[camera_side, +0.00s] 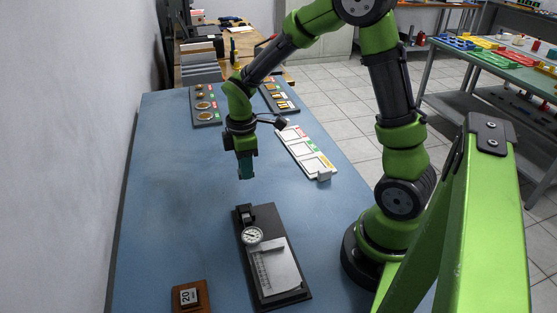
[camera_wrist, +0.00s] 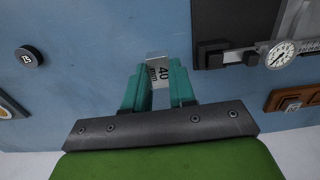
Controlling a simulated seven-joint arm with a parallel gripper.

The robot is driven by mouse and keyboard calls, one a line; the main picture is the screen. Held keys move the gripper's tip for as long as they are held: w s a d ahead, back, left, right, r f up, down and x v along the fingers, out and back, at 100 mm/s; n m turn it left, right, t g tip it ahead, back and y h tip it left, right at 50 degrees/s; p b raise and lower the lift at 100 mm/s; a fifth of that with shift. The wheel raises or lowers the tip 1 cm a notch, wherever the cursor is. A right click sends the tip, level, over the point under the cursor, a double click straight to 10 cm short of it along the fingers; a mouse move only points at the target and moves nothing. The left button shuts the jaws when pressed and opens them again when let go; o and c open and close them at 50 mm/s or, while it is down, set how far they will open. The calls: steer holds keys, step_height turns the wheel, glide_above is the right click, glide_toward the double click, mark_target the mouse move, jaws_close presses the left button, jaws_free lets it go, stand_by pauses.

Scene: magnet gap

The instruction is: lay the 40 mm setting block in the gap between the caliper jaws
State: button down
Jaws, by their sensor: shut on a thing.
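The 40 mm setting block (camera_wrist: 158,70) is a pale metal block marked "40 mm" in the wrist view. My gripper (camera_wrist: 159,82) is shut on it with its teal fingers on either side. In the side view my gripper (camera_side: 245,170) hangs above the blue table, behind the caliper board; the block is hard to make out there. The dial caliper (camera_side: 252,236) lies on a dark board (camera_side: 288,297), with its dark jaws (camera_side: 245,215) at the far end. In the wrist view the caliper jaws (camera_wrist: 226,55) are right of the block, with a gap between them. The block is apart from the jaws.
A wooden holder (camera_side: 190,297) with a "20" marking stands at the near left. A white tray with coloured labels (camera_side: 305,150) lies to the right, and a dark tray of round pieces (camera_side: 204,105) behind. A black round piece (camera_wrist: 30,56) shows in the wrist view. The table's left side is clear.

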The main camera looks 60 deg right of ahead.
mark_target(248, 195)
steer(key=shift+f, duration=3.2)
steer(key=c, duration=0.9)
jaws_free()
steer(key=shift+f, duration=0.15)
